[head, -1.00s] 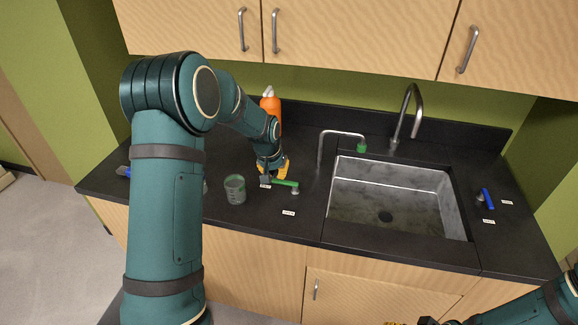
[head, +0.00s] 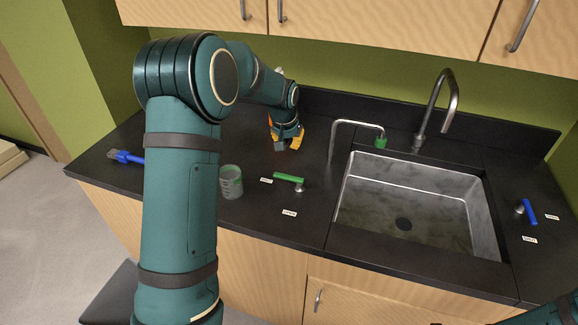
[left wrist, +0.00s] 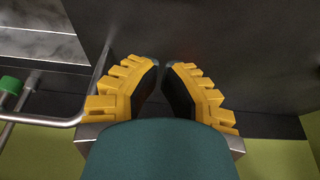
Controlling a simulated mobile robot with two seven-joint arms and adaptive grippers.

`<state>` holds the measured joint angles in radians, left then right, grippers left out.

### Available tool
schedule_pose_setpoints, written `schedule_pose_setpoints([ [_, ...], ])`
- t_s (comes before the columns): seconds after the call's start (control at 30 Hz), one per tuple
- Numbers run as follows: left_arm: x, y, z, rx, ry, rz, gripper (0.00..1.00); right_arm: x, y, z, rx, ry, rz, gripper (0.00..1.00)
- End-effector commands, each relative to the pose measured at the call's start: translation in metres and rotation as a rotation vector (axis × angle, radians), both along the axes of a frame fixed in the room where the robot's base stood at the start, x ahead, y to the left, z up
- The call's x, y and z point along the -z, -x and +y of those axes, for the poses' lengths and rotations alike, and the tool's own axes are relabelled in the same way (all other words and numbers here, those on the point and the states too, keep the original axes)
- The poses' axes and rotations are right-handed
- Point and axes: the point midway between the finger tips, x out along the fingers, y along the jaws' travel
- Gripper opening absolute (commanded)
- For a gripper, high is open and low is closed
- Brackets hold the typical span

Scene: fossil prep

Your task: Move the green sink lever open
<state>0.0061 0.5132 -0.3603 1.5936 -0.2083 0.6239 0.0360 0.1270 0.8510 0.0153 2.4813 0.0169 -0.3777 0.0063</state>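The green sink lever (head: 289,178) is on the black counter, left of the sink, in the head view. Its handle extends left from a metal pivot, roughly toward the left of two small white labels. My left gripper (head: 289,143), with yellow fingers, is behind the lever and apart from it. In the left wrist view the fingertips (left wrist: 162,63) nearly meet, with nothing between them. The lever does not show there. The small faucet with a green tip (head: 380,142) stands behind the sink's left side; its tip also shows in the left wrist view (left wrist: 10,85). My right gripper is out of sight.
A grey-green cup (head: 231,182) stands left of the lever. A blue-handled brush (head: 127,157) lies farther left. The sink (head: 423,248) and tall faucet (head: 440,100) are to the right, with a blue lever (head: 530,211) beyond. The orange object (head: 272,122) is mostly hidden by my left arm.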

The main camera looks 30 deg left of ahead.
Motion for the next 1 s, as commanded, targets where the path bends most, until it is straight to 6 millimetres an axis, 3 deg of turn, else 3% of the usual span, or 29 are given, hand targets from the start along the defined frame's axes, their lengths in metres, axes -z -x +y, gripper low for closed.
schedule_pose_setpoints([
  [0.23,0.021,-0.006,0.001,0.001,0.000,0.003,0.00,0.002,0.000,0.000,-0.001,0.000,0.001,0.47],
  [0.67,0.096,-0.031,0.008,0.000,0.001,0.003,0.00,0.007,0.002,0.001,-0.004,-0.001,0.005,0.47],
  [1.0,0.094,0.000,0.000,0.001,0.000,0.000,0.00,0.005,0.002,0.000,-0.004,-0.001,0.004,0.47],
])
